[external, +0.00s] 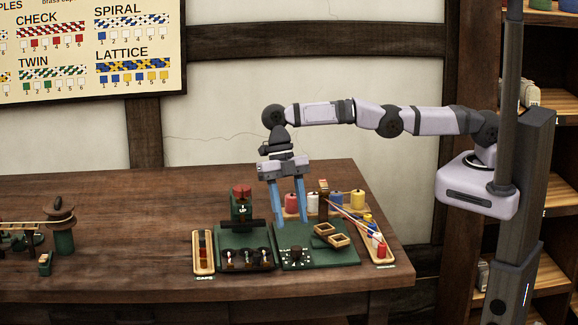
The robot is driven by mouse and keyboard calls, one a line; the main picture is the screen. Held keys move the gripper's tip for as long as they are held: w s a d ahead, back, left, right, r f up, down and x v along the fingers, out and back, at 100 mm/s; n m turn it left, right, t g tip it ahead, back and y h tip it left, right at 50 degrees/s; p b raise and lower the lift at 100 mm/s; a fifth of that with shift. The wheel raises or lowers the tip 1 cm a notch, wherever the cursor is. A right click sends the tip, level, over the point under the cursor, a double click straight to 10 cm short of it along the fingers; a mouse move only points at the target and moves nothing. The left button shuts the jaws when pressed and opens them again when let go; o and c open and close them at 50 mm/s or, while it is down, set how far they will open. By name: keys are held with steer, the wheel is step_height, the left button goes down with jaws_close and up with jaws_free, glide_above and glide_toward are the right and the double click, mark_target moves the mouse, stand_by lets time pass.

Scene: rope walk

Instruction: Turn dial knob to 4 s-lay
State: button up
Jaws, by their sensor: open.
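A small dark dial knob (296,251) sits on a green panel (340,258) on the bench, with small white marks around it. The marks are too small to read, so I cannot tell which one the knob points to. The fingertips appear above and slightly behind the knob; I cannot tell the exact gap.
A green block with a red top (241,191) stands left of my gripper, behind a dark unit with several small pegs (247,259). Colored spools (291,203) stand behind the panel.

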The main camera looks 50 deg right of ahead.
steer(key=s+a+r+n+t+y+b, duration=0.2)
steer(key=s+a+r+b, duration=0.4)
steer(key=r+b, duration=0.3)
steer(key=s+d+r+b, duration=0.1)
steer(key=s+d+b, duration=0.3)
steer(key=s+b, duration=0.25)
steer(key=w+d+f+m+t, duration=0.1)
steer(key=f+m, duration=0.4)
steer(key=m, duration=0.7)
steer(key=w+d+f+m+t+b, duration=0.1)
steer(key=w+f+m+t, duration=0.3)
steer(key=m, duration=0.7)
steer(key=shift+w+d+f+m+h, duration=0.3)
steer(key=shift+w+d+f+m, duration=0.15)
steer(key=shift+w, duration=0.5)
